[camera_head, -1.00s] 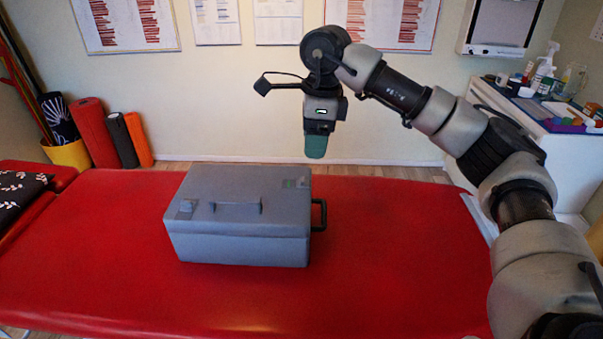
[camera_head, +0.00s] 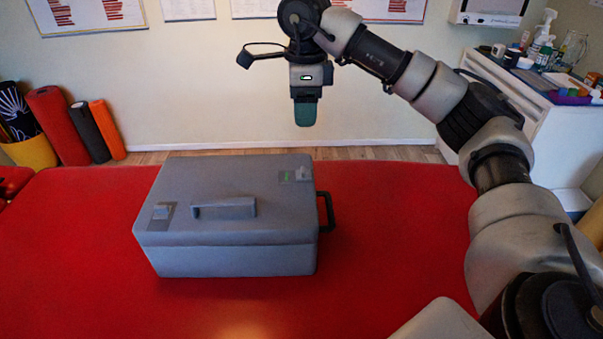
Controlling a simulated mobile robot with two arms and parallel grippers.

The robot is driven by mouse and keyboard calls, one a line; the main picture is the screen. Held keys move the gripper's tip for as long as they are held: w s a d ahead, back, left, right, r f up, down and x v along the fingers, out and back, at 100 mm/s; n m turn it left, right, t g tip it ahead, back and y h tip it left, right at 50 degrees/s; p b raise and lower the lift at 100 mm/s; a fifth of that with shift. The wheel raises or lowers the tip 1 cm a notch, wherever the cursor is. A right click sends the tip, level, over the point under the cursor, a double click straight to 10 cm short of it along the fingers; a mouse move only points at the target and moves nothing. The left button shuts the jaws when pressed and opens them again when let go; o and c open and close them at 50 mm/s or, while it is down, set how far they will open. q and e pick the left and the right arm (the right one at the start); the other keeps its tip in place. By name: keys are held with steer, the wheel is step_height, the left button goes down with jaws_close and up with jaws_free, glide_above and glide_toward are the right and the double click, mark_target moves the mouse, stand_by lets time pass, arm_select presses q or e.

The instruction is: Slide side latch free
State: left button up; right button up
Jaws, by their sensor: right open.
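A grey case (camera_head: 235,262) with its lid shut sits on the red treatment table. A black side handle (camera_head: 327,212) sticks out on the right side. My right gripper (camera_head: 306,112) points down above and behind the case's back right corner, apart from it. Its green fingers are seen edge-on, with nothing visible in them. My left gripper is not in view.
The red treatment table (camera_head: 400,240) is bare around the case. Rolled mats (camera_head: 57,126) stand at the left by the wall. A white cabinet (camera_head: 545,140) with bottles and small items on top stands at the right.

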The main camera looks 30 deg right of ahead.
mark_target(304, 169)
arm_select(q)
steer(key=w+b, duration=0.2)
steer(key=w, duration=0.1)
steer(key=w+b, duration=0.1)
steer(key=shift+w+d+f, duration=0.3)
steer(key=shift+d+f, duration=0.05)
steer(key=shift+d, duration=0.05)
arm_select(e)
steer(key=f, duration=1.4)
steer(key=shift+w+f, duration=0.1)
steer(key=shift+w, duration=0.1)
steer(key=shift+c, duration=0.4)
